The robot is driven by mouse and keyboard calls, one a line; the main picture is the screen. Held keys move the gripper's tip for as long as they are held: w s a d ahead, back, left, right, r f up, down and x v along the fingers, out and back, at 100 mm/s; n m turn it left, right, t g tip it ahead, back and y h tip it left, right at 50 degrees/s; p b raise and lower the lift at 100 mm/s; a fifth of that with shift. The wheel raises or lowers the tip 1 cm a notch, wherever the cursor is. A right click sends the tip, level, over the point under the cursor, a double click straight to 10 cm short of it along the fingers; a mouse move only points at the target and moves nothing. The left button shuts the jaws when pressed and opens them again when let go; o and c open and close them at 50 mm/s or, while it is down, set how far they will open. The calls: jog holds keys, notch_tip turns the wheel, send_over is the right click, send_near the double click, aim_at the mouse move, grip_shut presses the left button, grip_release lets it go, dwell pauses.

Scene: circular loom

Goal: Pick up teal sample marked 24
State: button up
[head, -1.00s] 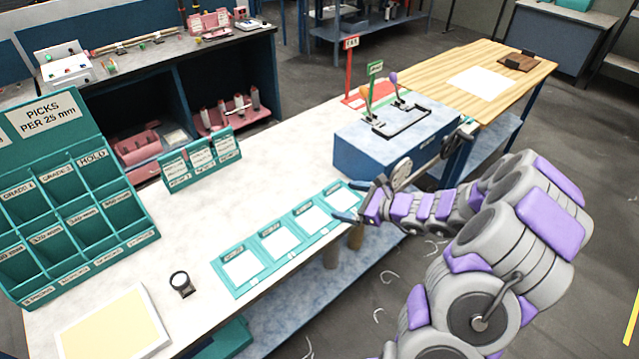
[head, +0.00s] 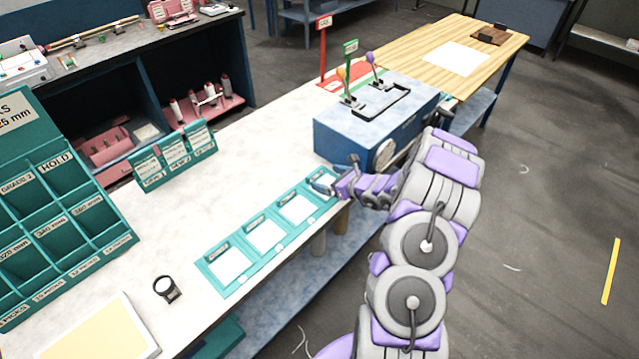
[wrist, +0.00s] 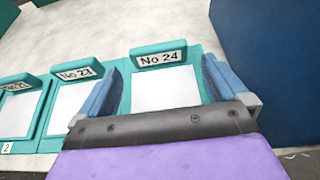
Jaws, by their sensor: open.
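The teal sample marked No 24 (wrist: 158,57) is at the end of a row of teal frames on the white bench. It has a raised teal label block and a white square panel, and lies flat beside the blue box. My gripper (wrist: 162,70) is open, with one blue-grey finger to each side of the sample and nothing shut between them. Whether the fingers touch it I cannot tell. In the head view my gripper (head: 328,182) is at the right end of the row, at the bench's front edge, partly covering the sample (head: 321,176).
Sample No 23 (wrist: 78,73) lies just left, with more teal frames beyond. A blue box (head: 345,143) with levers stands close on the right. A teal rack (head: 172,160), a magnifier (head: 167,289) and a compartment stand (head: 60,200) are also on the bench. The middle bench top is clear.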

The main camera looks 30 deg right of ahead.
aim_at(316, 173)
jog(key=shift+w+f, duration=0.3)
jog(key=shift+w, duration=0.5)
jog(key=w, duration=0.1)
jog(key=w+a, duration=0.1)
jog(key=w+a+b, duration=0.1)
jog(key=shift+w+f, duration=0.2)
jog(key=shift+f, duration=0.05)
jog(key=shift+w+a+f, duration=0.2)
jog(key=shift+w+a, duration=0.1)
jog(key=shift+w, duration=0.25)
jog(key=shift+d, duration=0.1)
jog(key=shift+d, duration=0.1)
jog(key=shift+c, duration=0.2)
jog(key=shift+c, duration=0.7)
jog(key=c, duration=0.6)
